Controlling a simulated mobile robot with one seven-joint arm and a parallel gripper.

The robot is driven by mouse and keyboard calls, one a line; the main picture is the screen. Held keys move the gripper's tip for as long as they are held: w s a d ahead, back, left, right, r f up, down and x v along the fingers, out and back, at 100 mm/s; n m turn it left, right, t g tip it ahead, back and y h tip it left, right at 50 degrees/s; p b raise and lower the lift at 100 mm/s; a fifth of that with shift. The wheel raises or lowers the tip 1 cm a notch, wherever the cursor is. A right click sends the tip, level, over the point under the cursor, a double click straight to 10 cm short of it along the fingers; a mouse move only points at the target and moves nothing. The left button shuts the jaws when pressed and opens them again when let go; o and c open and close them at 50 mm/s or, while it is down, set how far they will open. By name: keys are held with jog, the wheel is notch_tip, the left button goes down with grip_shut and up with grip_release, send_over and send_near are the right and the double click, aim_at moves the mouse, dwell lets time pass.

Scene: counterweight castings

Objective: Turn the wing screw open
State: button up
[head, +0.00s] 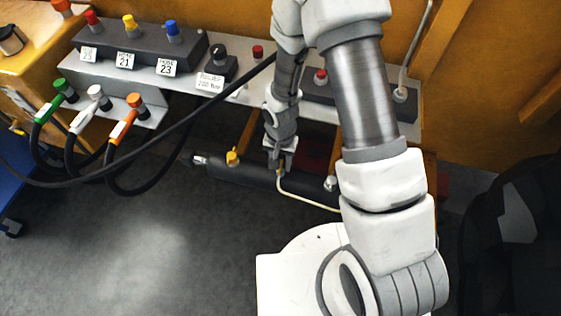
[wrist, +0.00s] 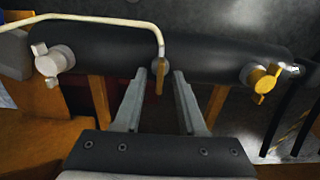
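A dark horizontal cylinder (wrist: 120,45) crosses the wrist view and also shows in the head view (head: 228,168). A small brass wing screw (wrist: 160,77) hangs at its middle, below the end of a cream pipe (wrist: 100,19). Its wing looks narrow and upright. My gripper (wrist: 160,74) is open, with one finger on each side of the wing screw and a visible gap on both sides. In the head view my gripper (head: 281,168) is at the cylinder and hides the wing screw.
On the cylinder, a pale winged knob (wrist: 51,64) sits to the left and a yellow one (wrist: 262,77) to the right in the wrist view. A grey shelf (head: 150,76) with knobs and hoses (head: 130,180) lies behind and left. Open floor (head: 150,245) is in front.

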grip_shut()
jog(key=shift+n, duration=0.3)
jog(key=n+b, duration=0.1)
jog(key=n, duration=0.3)
jog(key=n+b, duration=0.1)
jog(key=n, duration=0.8)
jog(key=shift+n, duration=2.1)
